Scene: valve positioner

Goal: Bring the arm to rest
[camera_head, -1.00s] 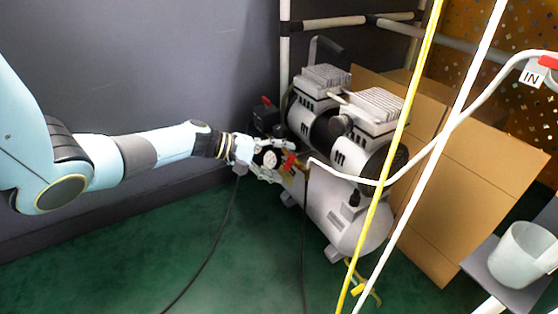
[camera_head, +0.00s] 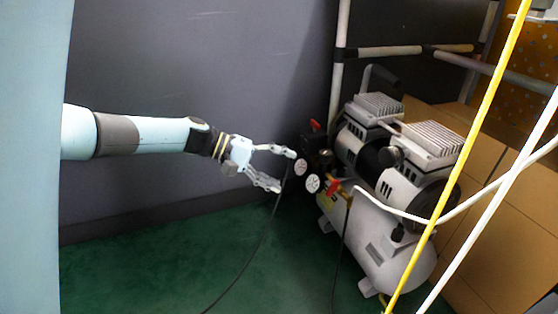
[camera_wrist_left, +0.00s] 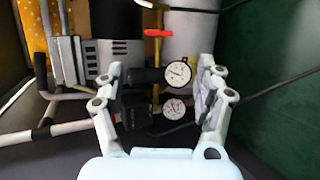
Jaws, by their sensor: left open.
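My left arm (camera_head: 150,135) reaches in from the left in the head view. Its left gripper (camera_head: 286,170) is open and empty, a little left of the compressor's gauges. The compressor (camera_head: 385,200) stands on the green floor, with two round gauges (camera_head: 312,184) and a red valve handle (camera_head: 334,186) at its near left end. In the left wrist view the gauges (camera_wrist_left: 177,74) show between the open fingers of my left gripper (camera_wrist_left: 209,75), and the red handle (camera_wrist_left: 158,33) lies beyond them. My right gripper is not in view.
A yellow hose (camera_head: 475,120) and a white pole (camera_head: 490,205) cross in front at the right. Cardboard (camera_head: 490,190) and a white pipe frame (camera_head: 338,70) stand behind the compressor. A dark cable (camera_head: 262,240) runs over the floor. Floor at lower left is clear.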

